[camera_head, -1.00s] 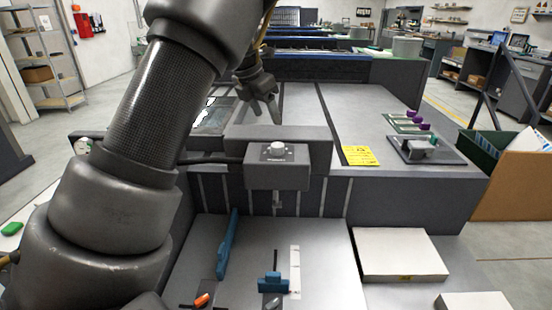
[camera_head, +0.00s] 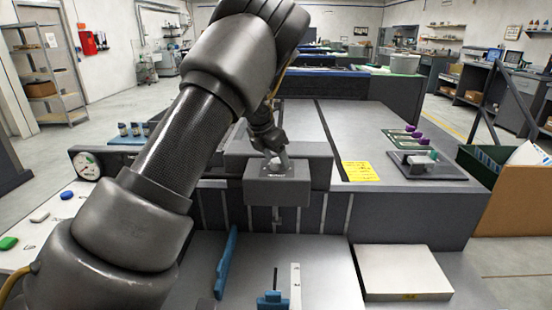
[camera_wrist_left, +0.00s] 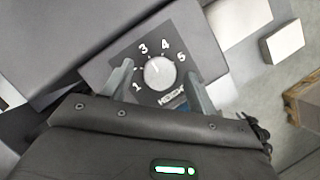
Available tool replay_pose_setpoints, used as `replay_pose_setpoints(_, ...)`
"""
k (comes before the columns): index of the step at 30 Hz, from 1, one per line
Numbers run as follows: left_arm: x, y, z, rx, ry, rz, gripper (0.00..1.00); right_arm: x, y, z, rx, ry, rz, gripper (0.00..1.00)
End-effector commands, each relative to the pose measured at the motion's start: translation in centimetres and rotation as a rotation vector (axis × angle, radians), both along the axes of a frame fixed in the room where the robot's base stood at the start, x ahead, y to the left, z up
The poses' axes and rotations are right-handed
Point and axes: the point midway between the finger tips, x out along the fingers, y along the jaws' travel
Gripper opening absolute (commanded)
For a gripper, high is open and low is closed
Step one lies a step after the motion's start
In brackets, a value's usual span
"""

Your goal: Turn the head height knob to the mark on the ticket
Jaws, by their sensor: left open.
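The head height knob (camera_wrist_left: 157,72) is a round pale dial on a dark plate (camera_wrist_left: 140,52) with the numbers 1, 3, 4 and 5 in sight; one finger covers the place between 1 and 3. Where its pointer stands is too small to tell. My left gripper (camera_head: 282,160) is over the grey box (camera_head: 277,189) and hides the knob in the head view. In the left wrist view its two fingers stand open on either side of the knob, with gaps. The yellow ticket (camera_head: 360,171) lies to the right; its writing is unreadable. My right gripper is out of view.
Below the box are a blue upright guide (camera_head: 226,262), a blue stop (camera_head: 272,300) and a white paper stack (camera_head: 402,271). A round gauge (camera_head: 86,166) is at the left.

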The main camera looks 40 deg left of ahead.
Motion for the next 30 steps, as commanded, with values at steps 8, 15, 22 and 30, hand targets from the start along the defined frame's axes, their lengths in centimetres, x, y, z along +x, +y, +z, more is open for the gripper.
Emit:
replay_pose_setpoints(8, 0.16, -0.02, -0.38, 0.0, 0.0, 0.0, 0.59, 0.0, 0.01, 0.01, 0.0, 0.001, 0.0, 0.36)
replay_pose_setpoints(15, 0.15, -0.03, -0.36, 0.0, 0.0, 0.0, 0.36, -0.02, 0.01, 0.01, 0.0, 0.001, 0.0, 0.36)
replay_pose_setpoints(22, 0.15, -0.03, -0.34, 0.0, 0.0, 0.0, 0.14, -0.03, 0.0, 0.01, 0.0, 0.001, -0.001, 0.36)
replay_pose_setpoints(30, 0.18, -0.12, -0.27, 0.002, 0.001, 0.048, 0.14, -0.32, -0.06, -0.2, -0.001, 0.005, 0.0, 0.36)
